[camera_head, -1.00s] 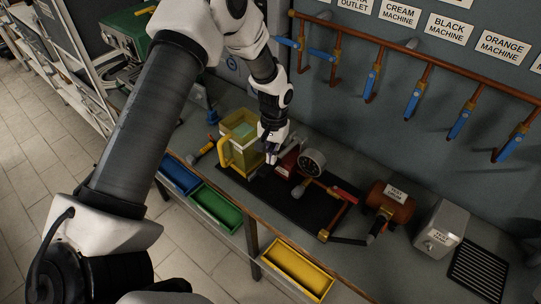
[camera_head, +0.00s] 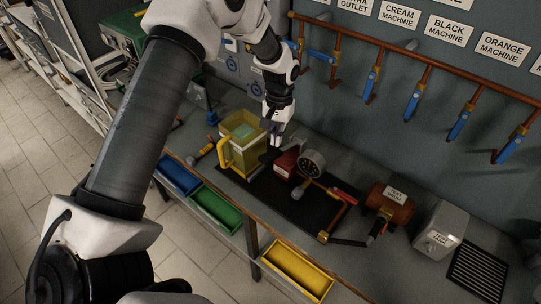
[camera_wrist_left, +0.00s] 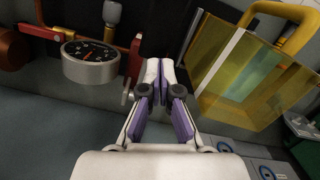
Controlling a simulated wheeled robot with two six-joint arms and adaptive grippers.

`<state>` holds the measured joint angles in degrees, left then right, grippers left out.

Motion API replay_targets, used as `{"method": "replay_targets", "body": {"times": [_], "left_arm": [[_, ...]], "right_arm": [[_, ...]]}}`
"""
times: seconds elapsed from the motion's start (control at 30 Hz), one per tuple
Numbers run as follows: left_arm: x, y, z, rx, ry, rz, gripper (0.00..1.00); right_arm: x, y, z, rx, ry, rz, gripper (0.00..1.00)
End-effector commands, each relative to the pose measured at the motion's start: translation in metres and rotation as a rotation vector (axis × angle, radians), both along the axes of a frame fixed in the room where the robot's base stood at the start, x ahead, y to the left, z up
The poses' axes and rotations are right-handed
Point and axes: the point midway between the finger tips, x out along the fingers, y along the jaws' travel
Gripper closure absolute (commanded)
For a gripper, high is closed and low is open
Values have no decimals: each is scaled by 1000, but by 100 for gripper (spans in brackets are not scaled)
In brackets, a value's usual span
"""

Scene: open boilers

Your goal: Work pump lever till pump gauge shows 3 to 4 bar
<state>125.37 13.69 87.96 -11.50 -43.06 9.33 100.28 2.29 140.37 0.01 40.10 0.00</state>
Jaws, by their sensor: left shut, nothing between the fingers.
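The pump stands on a black base (camera_head: 300,205) on the bench. Its red body (camera_head: 287,162) is beside the round pump gauge (camera_head: 313,163). The gauge (camera_wrist_left: 90,60) has a dark face in the left wrist view; I cannot read its value. A dark bar (camera_head: 262,161) slants between the red body and the yellow jug (camera_head: 241,143); I cannot tell for sure that it is the pump lever. My left gripper (camera_head: 276,141) is shut and empty just above and behind the bar's upper end. In the left wrist view its fingertips (camera_wrist_left: 160,68) meet, close to a dark upright part. My right gripper is out of view.
The clear yellow jug (camera_wrist_left: 255,80) is close beside my left gripper. A copper tank (camera_head: 390,202) and a grey box (camera_head: 440,230) stand to the right. Copper pipes with blue-handled valves (camera_head: 414,100) run along the wall. Blue, green and yellow trays (camera_head: 297,270) line the front edge.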

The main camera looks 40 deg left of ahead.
Motion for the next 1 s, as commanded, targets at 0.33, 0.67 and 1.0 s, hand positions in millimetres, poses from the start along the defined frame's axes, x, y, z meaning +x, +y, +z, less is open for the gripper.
{"method": "replay_targets", "body": {"times": [0.33, 0.67, 1.0], "left_arm": [[8, 1, 73, 0, -3, -1, 100], [9, 1, 81, 0, 0, -1, 100], [9, 1, 81, 0, 0, -1, 100]], "right_arm": [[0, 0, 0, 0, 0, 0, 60], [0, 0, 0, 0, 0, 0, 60], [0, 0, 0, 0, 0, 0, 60]]}}
